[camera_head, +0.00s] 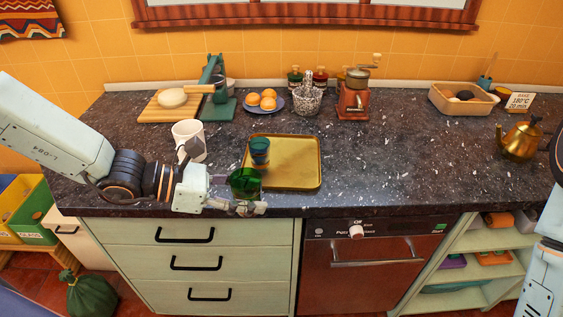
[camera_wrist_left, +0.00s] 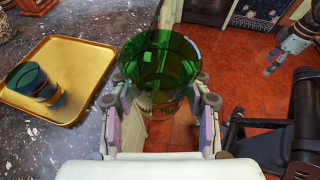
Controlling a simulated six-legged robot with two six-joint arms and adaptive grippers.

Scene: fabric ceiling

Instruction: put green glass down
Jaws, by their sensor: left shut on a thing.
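The green glass (camera_head: 245,182) is a see-through tumbler near the front edge of the counter, by the near left corner of the gold tray (camera_head: 297,170). My left gripper (camera_head: 232,192) is shut on it. In the left wrist view the green glass (camera_wrist_left: 158,65) sits between the two fingers, with the tray (camera_wrist_left: 88,62) apart from it to the left. Red floor shows behind it there, so it appears held at or past the counter edge. A jointed part, perhaps my right gripper (camera_wrist_left: 297,40), shows at the upper right; its jaws are unclear.
A blue glass (camera_head: 260,151) stands on the tray's left part; the rest of the tray is bare. A white mug (camera_head: 188,140) is behind my left gripper. A plate of oranges (camera_head: 264,103) and a grinder (camera_head: 354,98) stand behind. The counter right of the tray is clear.

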